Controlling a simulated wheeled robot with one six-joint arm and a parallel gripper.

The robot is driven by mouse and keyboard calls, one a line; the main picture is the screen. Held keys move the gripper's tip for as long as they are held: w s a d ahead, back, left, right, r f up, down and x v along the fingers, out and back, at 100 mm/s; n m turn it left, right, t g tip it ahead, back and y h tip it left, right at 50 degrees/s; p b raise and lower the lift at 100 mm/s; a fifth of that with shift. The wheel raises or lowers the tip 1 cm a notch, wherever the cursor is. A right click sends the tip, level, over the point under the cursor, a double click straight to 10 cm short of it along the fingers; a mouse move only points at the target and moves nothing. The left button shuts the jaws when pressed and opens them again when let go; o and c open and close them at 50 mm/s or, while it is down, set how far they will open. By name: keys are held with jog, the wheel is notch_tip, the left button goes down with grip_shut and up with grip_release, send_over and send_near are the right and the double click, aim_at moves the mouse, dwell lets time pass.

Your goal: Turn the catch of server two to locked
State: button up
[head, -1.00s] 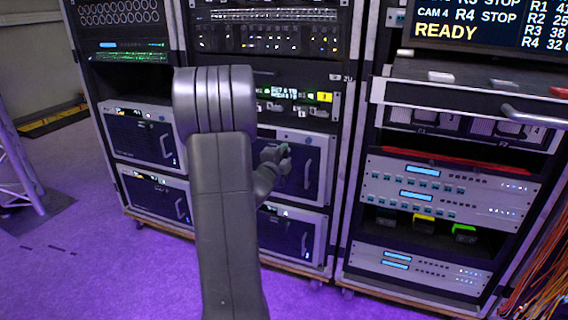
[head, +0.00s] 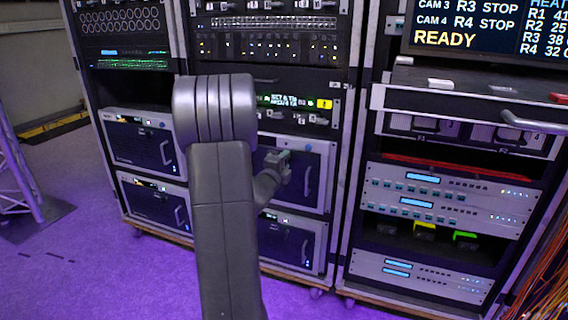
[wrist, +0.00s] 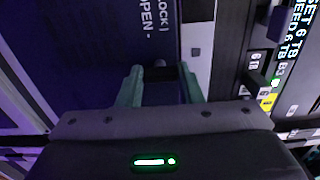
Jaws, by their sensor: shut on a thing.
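My gripper (head: 284,160) is at the upper server (head: 318,150) of the middle rack in the head view. In the wrist view my gripper's two green fingers (wrist: 160,86) stand either side of a small dark catch (wrist: 160,73) on the server's dark face. They are shut on it. The words LOCK and OPEN are printed on the face just above the catch in the wrist view. The server's number cannot be read. My forearm hides the server's left part in the head view, and the fingers partly cover the catch, so its exact angle cannot be told.
A similar server (head: 298,250) sits below, and two more stand in the left rack (head: 140,145). A curved handle (head: 308,180) stands out to the right of my gripper. The right rack has an open drawer (head: 470,105) that juts forward. Purple floor in front is clear.

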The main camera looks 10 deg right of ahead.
jog(key=o, duration=1)
jog(key=p+v, duration=0.2)
jog(key=v, duration=1.1)
jog(key=shift+s+a, duration=0.25)
jog(key=shift+s, duration=0.1)
jog(key=b+x, duration=0.2)
jog(key=x, duration=1.2)
jog(key=shift+s+a, duration=0.1)
